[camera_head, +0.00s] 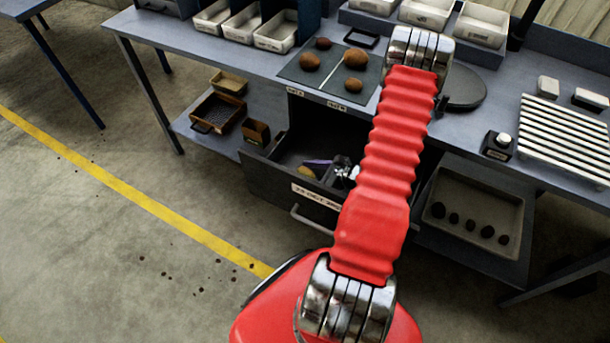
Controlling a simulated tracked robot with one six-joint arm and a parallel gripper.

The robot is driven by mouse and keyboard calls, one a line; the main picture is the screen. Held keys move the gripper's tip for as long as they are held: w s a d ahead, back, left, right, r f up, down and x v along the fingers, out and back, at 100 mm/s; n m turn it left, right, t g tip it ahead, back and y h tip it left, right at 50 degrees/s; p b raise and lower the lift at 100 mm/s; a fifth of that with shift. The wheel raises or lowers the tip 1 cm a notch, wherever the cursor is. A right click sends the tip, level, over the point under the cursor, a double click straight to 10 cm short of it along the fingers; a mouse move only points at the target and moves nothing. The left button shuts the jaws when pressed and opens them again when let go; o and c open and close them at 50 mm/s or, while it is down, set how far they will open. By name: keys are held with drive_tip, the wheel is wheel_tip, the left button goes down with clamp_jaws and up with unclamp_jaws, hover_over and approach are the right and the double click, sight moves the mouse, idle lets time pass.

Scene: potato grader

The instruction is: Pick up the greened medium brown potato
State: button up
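Several brown potatoes lie on a dark sorting mat (333,73) with pale dividing lines on the bench. One is larger and brown (355,58), one medium brown (309,61), one smaller brown (354,86) and one small reddish-brown (323,43). I see no clear green on any of them. A black-and-silver part that looks like my gripper (343,171) shows over the open drawer (312,195), beside my red arm. It is partly hidden by the arm, and its fingers are too small to read. It is apart from the mat's potatoes.
The drawer, holding a yellowish item (305,172) and a purple one (318,162), juts out below the mat. White bins (274,31) line the bench's back. A slatted rack (563,138) stands right. A lower tray (480,200) holds several dark lumps.

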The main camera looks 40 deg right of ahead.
drive_tip(key=shift+c, duration=0.4)
drive_tip(key=c, duration=1)
